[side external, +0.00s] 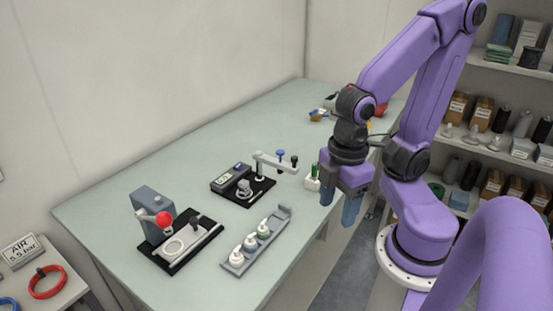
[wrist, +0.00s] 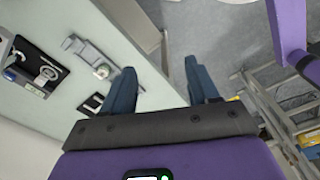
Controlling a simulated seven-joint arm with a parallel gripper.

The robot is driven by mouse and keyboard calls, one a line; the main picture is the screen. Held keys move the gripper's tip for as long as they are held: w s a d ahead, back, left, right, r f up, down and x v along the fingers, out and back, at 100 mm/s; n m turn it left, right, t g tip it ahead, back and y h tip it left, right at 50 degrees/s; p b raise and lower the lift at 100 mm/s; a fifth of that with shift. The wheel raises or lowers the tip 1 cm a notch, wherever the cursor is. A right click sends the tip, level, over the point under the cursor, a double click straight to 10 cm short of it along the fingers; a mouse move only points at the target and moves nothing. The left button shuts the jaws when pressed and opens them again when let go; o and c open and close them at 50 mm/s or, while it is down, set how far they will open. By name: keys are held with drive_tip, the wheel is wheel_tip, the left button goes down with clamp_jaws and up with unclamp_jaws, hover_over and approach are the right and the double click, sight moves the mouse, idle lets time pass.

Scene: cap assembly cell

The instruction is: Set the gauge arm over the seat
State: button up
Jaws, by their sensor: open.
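The gauge stand in the side external view has a black base (side external: 263,190), a grey readout box (side external: 226,178) and a round seat (side external: 244,188) with a pale ringed part at it. The pale gauge arm (side external: 273,161) sits on a post and points right, away from the seat. A blue-topped pin (side external: 281,154) and a black knob (side external: 294,160) are towards its free end. My gripper (side external: 341,208) is open and empty, right of the stand near the table edge. In the wrist view my gripper (wrist: 162,88) shows its two blue fingers wide apart, with nothing between them.
A black-based fixture (side external: 205,252) with a red ball lever (side external: 164,219) stands front left. A green-and-white item (side external: 313,176) stands between the gauge arm and my gripper. The table's left part (side external: 115,190) is clear.

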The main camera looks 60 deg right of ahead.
drive_tip(key=shift+c, duration=1.1)
wheel_tip(320, 180, up, 12)
drive_tip(key=m, duration=1.3)
hover_over(295, 157)
wheel_tip(295, 157, down, 17)
drive_tip(key=shift+r, duration=0.1)
drive_tip(key=shift+c, duration=0.3)
clamp_jaws()
